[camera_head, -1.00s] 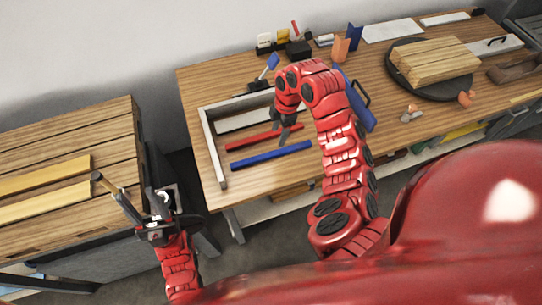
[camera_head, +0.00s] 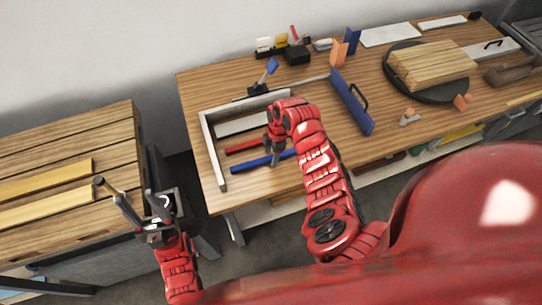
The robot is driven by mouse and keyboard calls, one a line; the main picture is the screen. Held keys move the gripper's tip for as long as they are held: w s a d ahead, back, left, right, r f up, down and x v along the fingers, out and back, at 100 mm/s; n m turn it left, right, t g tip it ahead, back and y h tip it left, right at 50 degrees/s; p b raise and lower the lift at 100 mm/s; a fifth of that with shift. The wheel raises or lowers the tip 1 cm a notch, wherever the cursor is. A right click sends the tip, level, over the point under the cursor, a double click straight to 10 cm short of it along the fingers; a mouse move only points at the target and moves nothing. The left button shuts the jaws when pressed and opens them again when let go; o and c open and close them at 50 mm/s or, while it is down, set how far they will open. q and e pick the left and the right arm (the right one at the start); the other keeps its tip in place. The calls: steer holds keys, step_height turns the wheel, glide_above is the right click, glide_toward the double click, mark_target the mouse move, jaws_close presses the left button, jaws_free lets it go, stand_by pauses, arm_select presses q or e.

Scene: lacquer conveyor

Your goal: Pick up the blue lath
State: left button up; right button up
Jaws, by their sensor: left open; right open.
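The blue lath (camera_head: 252,164) lies on the workbench near its front edge, just in front of a red lath (camera_head: 243,146). My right gripper (camera_head: 275,160) is open and pointed down over the right part of the blue lath. Its fingers overlap the lath in the picture, and I cannot tell whether they touch it. My arm hides part of the red lath and the lath's right end is close to the arm. My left gripper (camera_head: 133,206) is open and empty, in front of the slatted table at the left.
A grey L-shaped frame (camera_head: 212,150) and a white strip (camera_head: 241,124) lie behind the laths. A blue plate with a handle (camera_head: 351,103) stands to the right. Wooden boards (camera_head: 433,62) rest on a dark round turntable (camera_head: 388,78). The slatted table (camera_head: 70,135) holds yellow boards (camera_head: 45,178).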

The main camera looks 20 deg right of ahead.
steer(key=shift+f, duration=0.15)
jaws_close()
steer(key=shift+r, duration=0.2)
stand_by(0.4)
